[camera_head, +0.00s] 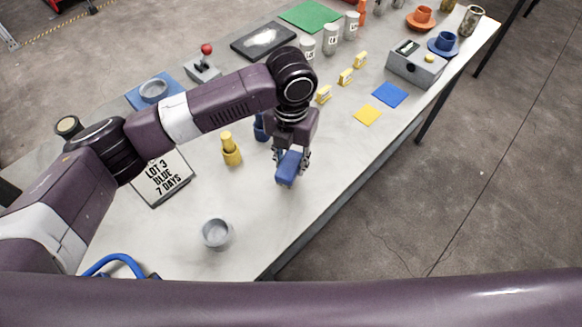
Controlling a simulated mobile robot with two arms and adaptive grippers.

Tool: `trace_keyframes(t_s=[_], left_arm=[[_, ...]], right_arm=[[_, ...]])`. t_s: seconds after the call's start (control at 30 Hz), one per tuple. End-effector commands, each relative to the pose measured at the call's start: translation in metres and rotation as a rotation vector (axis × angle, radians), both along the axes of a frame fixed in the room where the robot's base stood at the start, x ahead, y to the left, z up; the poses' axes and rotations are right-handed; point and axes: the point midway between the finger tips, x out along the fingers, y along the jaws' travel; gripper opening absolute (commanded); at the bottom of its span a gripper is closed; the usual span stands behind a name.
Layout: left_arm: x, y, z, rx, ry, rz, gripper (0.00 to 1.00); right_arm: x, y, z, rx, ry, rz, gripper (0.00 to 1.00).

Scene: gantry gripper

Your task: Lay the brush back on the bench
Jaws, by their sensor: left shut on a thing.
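My left gripper (291,155) points down over the near part of the bench (262,215). It is shut on a blue block-shaped thing, which I take to be the brush (288,169). No bristles can be made out. The brush is right of the yellow bottle-shaped thing and close to the bench's front edge. I cannot tell whether its underside touches the bench top. My right gripper is not in view.
A yellow bottle-shaped thing (231,150) and a partly hidden blue one (261,127) stand left of the gripper. A grey cup (216,234), a lettered sign (163,178), and blue (390,95) and yellow (367,115) squares lie around. Bench between cup and gripper is clear.

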Motion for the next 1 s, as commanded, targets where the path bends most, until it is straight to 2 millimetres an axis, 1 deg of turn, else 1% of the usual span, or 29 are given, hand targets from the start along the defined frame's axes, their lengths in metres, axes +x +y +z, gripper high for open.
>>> trace_keyframes(t_s=[0.2,0.3,0.63,0.67,0.8,1.0], left_arm=[[-0.002,0.0,-0.03,0.002,0.005,0.0,0.09],[-0.001,0.0,-0.039,0.001,0.002,0.0,0.09],[-0.001,0.0,-0.043,0.0,0.001,-0.001,0.09],[-0.001,0.0,-0.044,0.0,0.001,-0.001,0.33],[-0.001,0.0,-0.043,0.0,0.001,-0.001,0.48],[-0.001,0.0,-0.043,0.0,0.001,-0.001,0.49]], right_arm=[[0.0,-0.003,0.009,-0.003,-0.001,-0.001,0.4],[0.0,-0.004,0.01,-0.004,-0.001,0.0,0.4],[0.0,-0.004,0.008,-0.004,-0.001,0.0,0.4],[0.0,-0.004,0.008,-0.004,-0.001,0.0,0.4],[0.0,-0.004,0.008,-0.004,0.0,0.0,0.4],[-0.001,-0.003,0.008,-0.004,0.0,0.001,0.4]])
